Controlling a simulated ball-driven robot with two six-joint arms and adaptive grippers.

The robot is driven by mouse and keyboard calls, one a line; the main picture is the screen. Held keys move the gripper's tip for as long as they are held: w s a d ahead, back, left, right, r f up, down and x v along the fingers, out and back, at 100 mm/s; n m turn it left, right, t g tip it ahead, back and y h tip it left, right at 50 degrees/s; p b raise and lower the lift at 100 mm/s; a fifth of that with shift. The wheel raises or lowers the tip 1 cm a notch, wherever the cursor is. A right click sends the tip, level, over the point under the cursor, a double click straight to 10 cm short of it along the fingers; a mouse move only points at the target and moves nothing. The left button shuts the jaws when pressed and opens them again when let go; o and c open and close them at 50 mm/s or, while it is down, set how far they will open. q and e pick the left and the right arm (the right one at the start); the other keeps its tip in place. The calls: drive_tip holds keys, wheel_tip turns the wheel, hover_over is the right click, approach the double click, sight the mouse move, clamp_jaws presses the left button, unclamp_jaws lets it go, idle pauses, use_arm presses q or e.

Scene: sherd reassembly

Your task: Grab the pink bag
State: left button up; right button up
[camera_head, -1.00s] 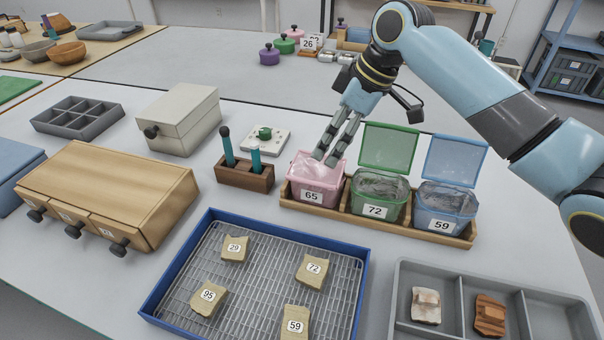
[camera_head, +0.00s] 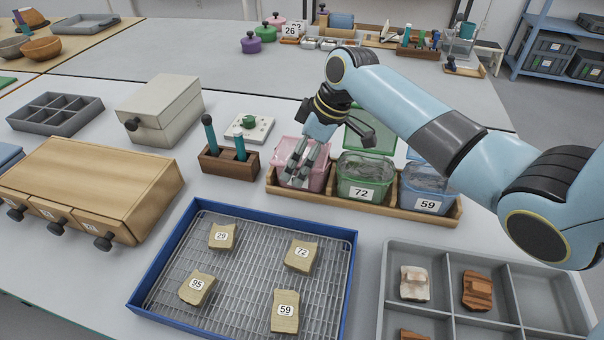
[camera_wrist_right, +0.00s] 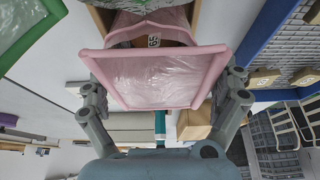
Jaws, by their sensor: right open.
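The pink bag (camera_head: 319,178) stands at the left end of a wooden rack (camera_head: 340,203), left of the green one. My right gripper (camera_head: 295,179) is open and reaches down over it, its fingers covering its front in the head view. In the right wrist view a pink-rimmed clear lid (camera_wrist_right: 155,80) lies between the spread fingers of the right gripper (camera_wrist_right: 160,88), and the pink bag's body (camera_wrist_right: 150,22) with label 65 shows beyond it. Whether the fingers touch it I cannot tell. My left gripper is not in view.
A green bag (camera_head: 362,172) labelled 72 and a blue bag (camera_head: 424,183) labelled 59 share the rack. A wooden holder (camera_head: 228,163) with teal-handled tools stands close on the left. A blue tray (camera_head: 150,300) with sherds lies in front, a grey divided tray (camera_head: 535,310) at front right.

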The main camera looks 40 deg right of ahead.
drive_tip(key=shift+f, duration=0.1)
drive_tip(key=shift+f, duration=0.15)
idle(0.4)
drive_tip(key=c, duration=1.2)
drive_tip(key=shift+c, duration=0.2)
